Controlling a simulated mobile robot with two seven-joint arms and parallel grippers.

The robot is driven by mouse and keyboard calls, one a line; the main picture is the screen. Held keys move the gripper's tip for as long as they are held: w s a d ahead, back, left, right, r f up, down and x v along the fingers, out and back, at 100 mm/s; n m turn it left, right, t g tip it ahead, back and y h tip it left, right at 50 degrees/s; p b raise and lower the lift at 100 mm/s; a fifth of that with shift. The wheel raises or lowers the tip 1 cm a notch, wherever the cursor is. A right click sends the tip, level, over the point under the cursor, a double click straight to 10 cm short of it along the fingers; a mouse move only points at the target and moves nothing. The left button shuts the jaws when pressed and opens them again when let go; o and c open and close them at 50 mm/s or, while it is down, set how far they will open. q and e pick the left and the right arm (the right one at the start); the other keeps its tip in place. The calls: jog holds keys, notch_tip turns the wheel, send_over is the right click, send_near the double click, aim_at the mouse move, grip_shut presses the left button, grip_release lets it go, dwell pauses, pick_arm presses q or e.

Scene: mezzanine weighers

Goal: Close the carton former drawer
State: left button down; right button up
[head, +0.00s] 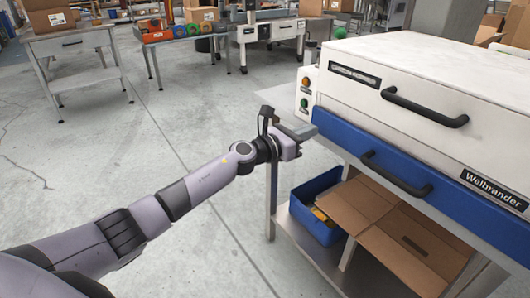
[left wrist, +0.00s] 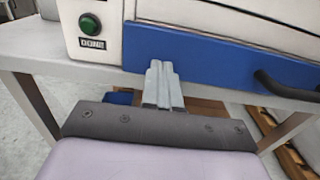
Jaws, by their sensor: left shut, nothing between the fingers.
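The carton former is a white machine (head: 430,65) on a grey stand at the right of the head view. Its blue drawer (head: 345,135) has a black bar handle (head: 395,175) and runs below the white upper front. How far the drawer stands out is hard to tell. My left gripper (head: 303,132) is shut and empty near the drawer's left end. In the left wrist view, its closed fingers (left wrist: 162,85) point at the lower left part of the blue front (left wrist: 200,60). Contact cannot be made out. My right gripper is not in view.
A control panel (head: 306,95) with buttons sits left of the drawer. Below, a shelf holds a blue bin (head: 318,225) and flat brown cardboard (head: 400,240). A stand leg (head: 271,200) is close to my left wrist. Open concrete floor (head: 150,150) lies left; worktables stand behind.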

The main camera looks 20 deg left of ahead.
pick_arm(q)
jog(key=p+v, duration=0.1)
jog(key=v, duration=1)
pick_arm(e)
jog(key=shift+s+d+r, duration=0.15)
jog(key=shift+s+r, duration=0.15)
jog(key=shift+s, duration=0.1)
